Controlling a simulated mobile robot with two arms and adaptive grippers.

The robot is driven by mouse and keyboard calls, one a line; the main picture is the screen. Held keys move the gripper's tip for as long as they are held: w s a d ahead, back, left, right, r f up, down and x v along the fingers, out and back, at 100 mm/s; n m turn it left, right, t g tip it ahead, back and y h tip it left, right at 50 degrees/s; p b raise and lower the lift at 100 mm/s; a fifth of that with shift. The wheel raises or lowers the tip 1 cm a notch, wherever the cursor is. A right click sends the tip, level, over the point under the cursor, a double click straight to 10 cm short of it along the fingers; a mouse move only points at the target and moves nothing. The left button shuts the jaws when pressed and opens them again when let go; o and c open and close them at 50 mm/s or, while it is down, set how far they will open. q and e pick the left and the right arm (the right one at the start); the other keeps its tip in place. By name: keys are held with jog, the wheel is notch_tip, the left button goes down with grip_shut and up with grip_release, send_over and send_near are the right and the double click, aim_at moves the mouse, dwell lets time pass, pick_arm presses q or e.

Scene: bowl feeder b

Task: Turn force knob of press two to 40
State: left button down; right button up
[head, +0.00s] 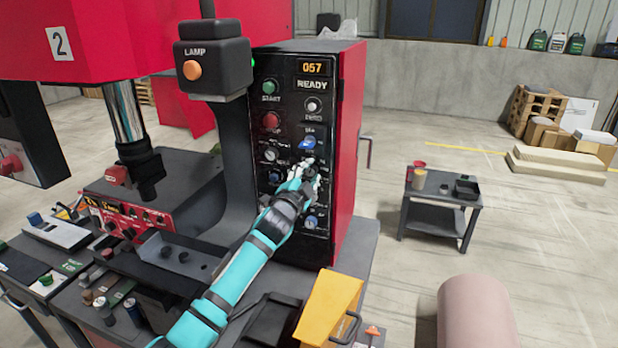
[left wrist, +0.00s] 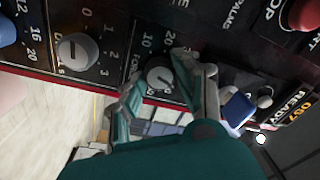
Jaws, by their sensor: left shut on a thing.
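The display (head: 313,69) reads 057, with READY below. My right gripper is not in view.
A delay-like dial (left wrist: 77,50) sits close beside the force knob. A blue selector (head: 308,143) and red button (head: 271,120) are above the gripper. The lamp box (head: 212,68) juts out at left. A yellow box (head: 329,308) stands below. Floor right is mostly open.

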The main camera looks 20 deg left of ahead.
pick_arm(q)
jog(key=shift+f+n, duration=0.15)
jog(key=shift+n, duration=1.65)
jog(key=shift+b, duration=0.3)
jog(key=c, duration=0.9)
grip_release()
jog(key=shift+c, duration=0.2)
jog(key=s, duration=1.2)
jog(key=shift+a+f, duration=0.2)
jog(key=shift+f, duration=0.15)
